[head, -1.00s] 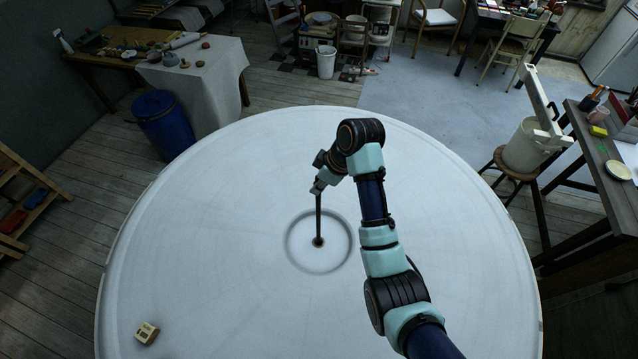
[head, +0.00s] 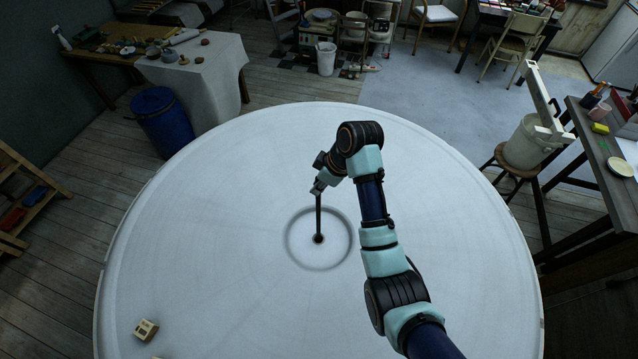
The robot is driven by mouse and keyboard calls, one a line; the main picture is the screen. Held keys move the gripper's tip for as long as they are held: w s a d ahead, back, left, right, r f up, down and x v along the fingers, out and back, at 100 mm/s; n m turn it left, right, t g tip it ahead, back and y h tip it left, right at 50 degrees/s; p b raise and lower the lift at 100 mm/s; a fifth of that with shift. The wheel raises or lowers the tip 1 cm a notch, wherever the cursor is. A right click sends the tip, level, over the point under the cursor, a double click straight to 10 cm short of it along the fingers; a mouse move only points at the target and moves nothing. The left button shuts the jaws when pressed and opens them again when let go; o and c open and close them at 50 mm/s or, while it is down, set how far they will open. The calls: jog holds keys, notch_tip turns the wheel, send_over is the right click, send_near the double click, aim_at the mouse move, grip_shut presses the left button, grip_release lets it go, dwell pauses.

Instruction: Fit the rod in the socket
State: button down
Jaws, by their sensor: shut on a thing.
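A thin dark rod (head: 318,214) stands roughly upright near the middle of the round white table (head: 230,290). My gripper (head: 319,188) is shut on the rod's upper end, partly hidden by my own wrist. The rod's lower end meets a small dark round spot, the socket (head: 319,239), inside a grey ring marked on the tabletop. The view is too small to tell whether the rod's tip is inside the socket or just over it.
A small cream block (head: 146,329) lies at the table's front left. A blue barrel (head: 163,122) and a cloth-covered table (head: 215,75) stand beyond at the left. A stool with a white bucket (head: 527,143) is at the right.

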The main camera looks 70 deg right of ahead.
jog(key=shift+f+b, duration=1.8)
jog(key=shift+f, duration=2)
jog(key=c, duration=1.1)
grip_release()
jog(key=shift+c, duration=0.2)
jog(key=shift+o, duration=0.4)
notch_tip(320, 180, up, 7)
send_over(319, 200)
jog(key=s, duration=0.3)
jog(key=shift+w+d, duration=0.2)
jog(key=shift+d, duration=0.2)
jog(key=shift+w+a, duration=0.1)
